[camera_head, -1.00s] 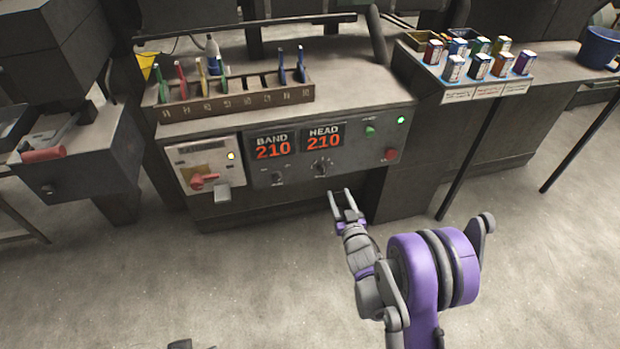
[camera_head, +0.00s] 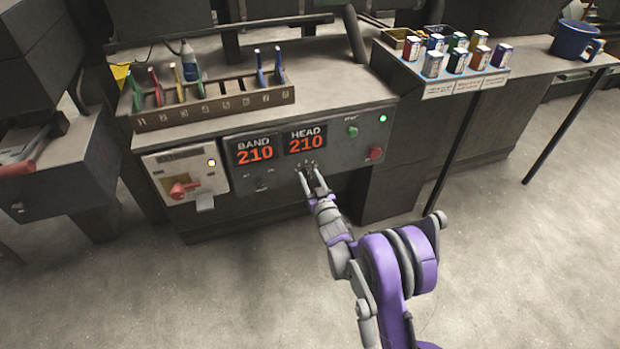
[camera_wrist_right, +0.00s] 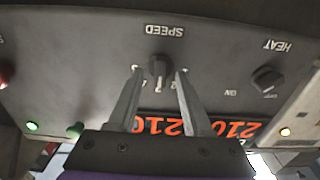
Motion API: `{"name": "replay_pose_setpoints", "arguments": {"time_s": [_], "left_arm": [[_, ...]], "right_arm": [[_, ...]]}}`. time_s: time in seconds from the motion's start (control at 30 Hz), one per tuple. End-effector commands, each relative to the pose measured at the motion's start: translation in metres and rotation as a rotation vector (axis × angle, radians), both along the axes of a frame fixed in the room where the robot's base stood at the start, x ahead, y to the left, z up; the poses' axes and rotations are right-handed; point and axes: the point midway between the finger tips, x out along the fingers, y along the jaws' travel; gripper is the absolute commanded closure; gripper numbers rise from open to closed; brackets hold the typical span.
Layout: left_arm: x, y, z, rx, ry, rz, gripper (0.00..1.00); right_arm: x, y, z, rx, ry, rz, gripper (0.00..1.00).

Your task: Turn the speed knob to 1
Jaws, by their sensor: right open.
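The speed knob (camera_wrist_right: 158,67) is a small dark knob on the machine's front panel, under the word SPEED, which reads upside down in the right wrist view. My right gripper (camera_wrist_right: 159,73) is open, with one finger on each side of the knob and a small gap visible on both sides. In the head view the right gripper (camera_head: 309,174) reaches the panel below the HEAD display and partly covers the knob. The numbers around the knob are partly hidden by the fingers, and I cannot tell which one it points to. My left gripper is out of view.
The heat knob (camera_wrist_right: 267,79) sits beside it on the same panel. The BAND and HEAD displays (camera_head: 305,140) both read 210. A red switch handle (camera_head: 184,188) is at left; a green button (camera_head: 352,131) and red button (camera_head: 375,153) are at right.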

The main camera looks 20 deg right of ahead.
Motion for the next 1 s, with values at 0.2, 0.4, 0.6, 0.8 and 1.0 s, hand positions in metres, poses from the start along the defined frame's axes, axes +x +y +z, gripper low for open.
{"name": "replay_pose_setpoints", "arguments": {"time_s": [0.2,0.4,0.6,0.8,1.0], "left_arm": [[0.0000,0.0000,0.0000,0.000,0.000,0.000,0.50],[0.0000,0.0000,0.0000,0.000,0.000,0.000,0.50],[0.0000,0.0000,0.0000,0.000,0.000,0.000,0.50],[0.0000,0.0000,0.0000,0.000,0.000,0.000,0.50],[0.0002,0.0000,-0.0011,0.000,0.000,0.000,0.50]], "right_arm": [[0.0006,0.0002,0.0002,0.000,0.000,0.000,0.50],[0.0004,0.0002,0.0001,0.000,0.000,0.000,0.81],[0.0003,0.0002,0.0001,0.000,0.000,0.000,1.00],[0.0002,0.0002,0.0001,-0.002,0.000,0.000,1.00],[0.0002,0.0004,-0.0003,-0.036,0.000,0.000,1.00]]}}
